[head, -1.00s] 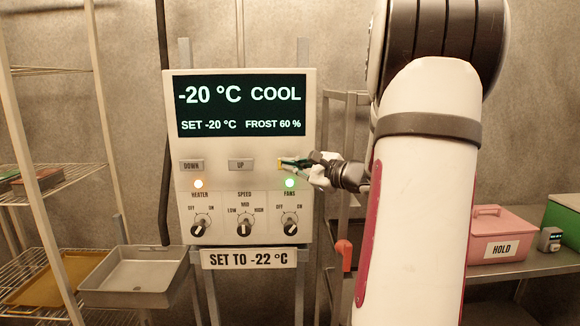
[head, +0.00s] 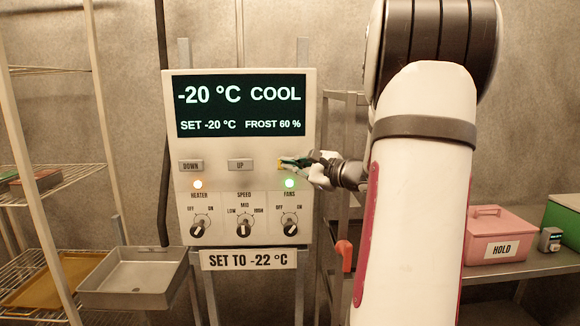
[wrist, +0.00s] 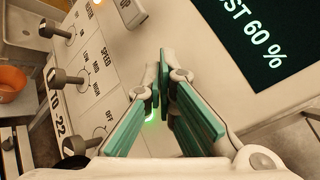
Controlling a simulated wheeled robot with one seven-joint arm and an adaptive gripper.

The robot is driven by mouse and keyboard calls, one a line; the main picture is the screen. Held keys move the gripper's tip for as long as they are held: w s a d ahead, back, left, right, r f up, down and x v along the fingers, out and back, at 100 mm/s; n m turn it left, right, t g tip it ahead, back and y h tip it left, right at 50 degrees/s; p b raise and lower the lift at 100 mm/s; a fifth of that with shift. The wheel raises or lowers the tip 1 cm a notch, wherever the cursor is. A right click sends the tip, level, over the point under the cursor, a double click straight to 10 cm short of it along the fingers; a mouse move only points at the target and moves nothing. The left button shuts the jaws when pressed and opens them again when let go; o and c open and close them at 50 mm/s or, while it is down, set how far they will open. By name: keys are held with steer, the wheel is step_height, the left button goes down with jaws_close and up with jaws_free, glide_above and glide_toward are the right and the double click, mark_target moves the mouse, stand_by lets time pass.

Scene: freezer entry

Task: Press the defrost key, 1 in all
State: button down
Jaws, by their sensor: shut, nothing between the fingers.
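The control panel (head: 244,210) faces me, with a dark display (head: 241,105) reading -20 °C, COOL, SET -20 °C and FROST 60 %. Below it are the DOWN key (head: 190,166) and the UP key (head: 241,165). To their right, a small yellowish patch (head: 280,167), possibly the third key, shows behind my fingertips; its label is hidden. My gripper (head: 288,162) is shut and empty at that spot, just above the green FANS lamp (head: 290,183). In the wrist view my gripper (wrist: 158,82) points at the panel; contact cannot be told.
Below are the HEATER knob (head: 200,226), SPEED knob (head: 243,229) and FANS knob (head: 290,226), with an orange lamp (head: 197,184) above HEATER. A sign (head: 249,259) reads SET TO -22 °C. A metal tray (head: 135,280) stands left; a pink HOLD box (head: 500,225) sits right.

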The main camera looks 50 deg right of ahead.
steer(key=shift+w+d, duration=0.15)
steer(key=shift+d, duration=0.05)
stand_by(0.3)
steer(key=shift+a, duration=0.1)
stand_by(0.3)
steer(key=shift+s+a, duration=0.6)
steer(key=shift+a, duration=0.05)
steer(key=s+a, duration=0.3)
steer(key=shift+s+a, duration=0.15)
steer(key=shift+a, duration=0.25)
stand_by(0.9)
